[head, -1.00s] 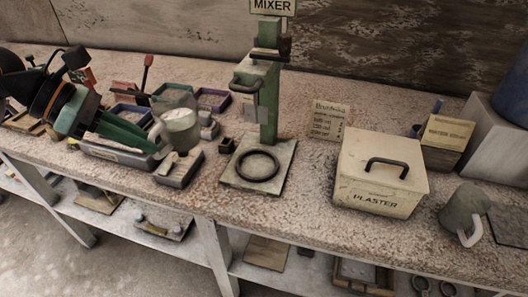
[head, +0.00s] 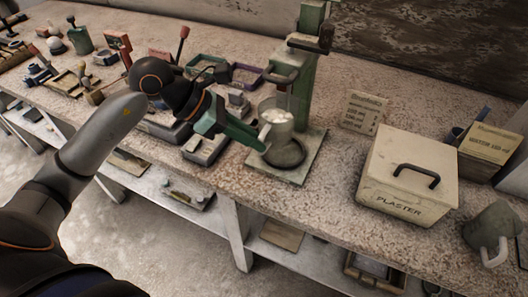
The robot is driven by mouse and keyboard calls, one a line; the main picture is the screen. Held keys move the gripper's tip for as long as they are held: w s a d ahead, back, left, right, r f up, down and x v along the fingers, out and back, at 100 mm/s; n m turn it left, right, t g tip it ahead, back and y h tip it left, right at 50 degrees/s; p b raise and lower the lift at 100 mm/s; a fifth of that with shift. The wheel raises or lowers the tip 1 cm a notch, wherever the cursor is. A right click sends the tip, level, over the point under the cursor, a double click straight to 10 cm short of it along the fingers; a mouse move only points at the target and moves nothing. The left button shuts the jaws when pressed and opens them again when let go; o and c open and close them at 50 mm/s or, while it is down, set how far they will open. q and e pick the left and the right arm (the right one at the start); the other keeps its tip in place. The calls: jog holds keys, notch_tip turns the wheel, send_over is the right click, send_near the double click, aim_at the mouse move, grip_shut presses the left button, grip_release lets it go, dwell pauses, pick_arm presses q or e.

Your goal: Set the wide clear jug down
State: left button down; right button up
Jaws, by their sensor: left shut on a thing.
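The wide clear jug (head: 277,122) is see-through, with pale lumpy stuff inside. It is upright over the base plate (head: 306,165) of the green mixer stand (head: 310,75). The dark ring (head: 287,156) on that plate shows just below the jug; I cannot tell whether the jug touches it. My left gripper (head: 258,139), with green fingers, reaches in from the left and is shut on the jug's handle side. My right gripper is out of view.
A cream plaster box (head: 405,178) with a black handle stands right of the mixer, and a grey jug (head: 490,228) beyond it. A small card (head: 364,112) stands behind. Trays and tools crowd the bench to the left. Bare bench lies between mixer and box.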

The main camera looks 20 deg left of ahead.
pick_arm(q)
jog(key=x, duration=0.2)
jog(key=shift+d+f, duration=0.15)
jog(key=shift+f, duration=0.1)
jog(key=shift+w+d+f, duration=0.1)
jog(key=shift+d+f, duration=0.1)
jog(key=shift+f, duration=1.6)
jog(key=c, duration=0.9)
grip_release()
jog(key=shift+f, duration=0.1)
jog(key=shift+o, duration=0.2)
jog(key=v, duration=1.2)
jog(key=shift+b, duration=0.35)
jog(key=shift+d, duration=0.1)
